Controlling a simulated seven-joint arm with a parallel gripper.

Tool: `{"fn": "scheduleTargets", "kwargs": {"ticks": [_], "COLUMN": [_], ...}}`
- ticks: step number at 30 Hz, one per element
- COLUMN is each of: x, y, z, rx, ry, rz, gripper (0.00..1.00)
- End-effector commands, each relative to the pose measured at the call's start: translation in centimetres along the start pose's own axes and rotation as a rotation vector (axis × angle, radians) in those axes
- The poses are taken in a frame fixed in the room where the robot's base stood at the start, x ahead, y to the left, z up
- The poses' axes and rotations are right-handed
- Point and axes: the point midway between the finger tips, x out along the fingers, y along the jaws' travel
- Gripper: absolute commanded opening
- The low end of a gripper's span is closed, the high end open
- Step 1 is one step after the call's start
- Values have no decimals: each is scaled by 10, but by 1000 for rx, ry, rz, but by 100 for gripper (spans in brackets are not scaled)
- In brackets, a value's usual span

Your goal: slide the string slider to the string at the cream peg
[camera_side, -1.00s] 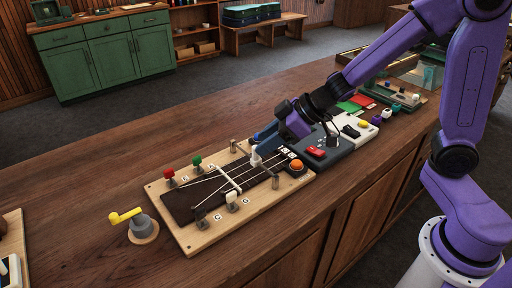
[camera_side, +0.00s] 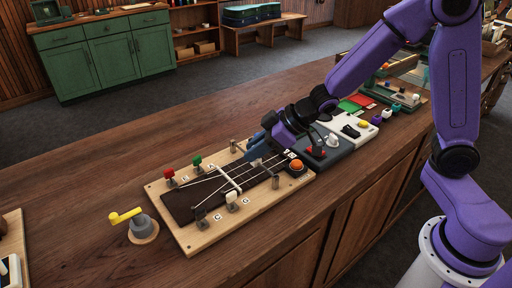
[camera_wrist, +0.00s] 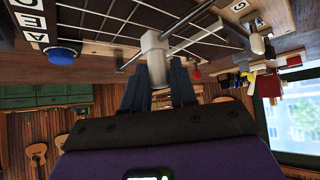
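The string board (camera_side: 178,229) lies on the counter, a dark fretboard with several strings on pale wood. A cream peg (camera_side: 231,197) stands at its front edge, a red peg (camera_side: 169,174) and a green peg (camera_side: 197,161) along its back edge. My gripper (camera_side: 262,148) is low over the right part of the strings. In the wrist view the pale string slider (camera_wrist: 154,55) stands between my two blue-grey fingers (camera_wrist: 158,88), which appear close against both its sides. In the side view my fingers and wrist hide the slider.
An orange button (camera_side: 297,165) is on the board's right end, close to my gripper. A grey box (camera_side: 330,158) with a red switch is just right of the board. A yellow-handled crank (camera_side: 142,228) stands to the left. The counter in front is clear.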

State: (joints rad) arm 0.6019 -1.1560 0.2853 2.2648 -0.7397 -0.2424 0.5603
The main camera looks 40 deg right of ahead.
Motion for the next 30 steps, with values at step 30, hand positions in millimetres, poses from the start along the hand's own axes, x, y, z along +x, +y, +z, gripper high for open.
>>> {"fn": "scheduleTargets", "kwargs": {"ticks": [30], "x": [-15], "y": [-24], "z": [15], "rx": [-5], "ry": [0], "rz": [-6], "gripper": [0]}}
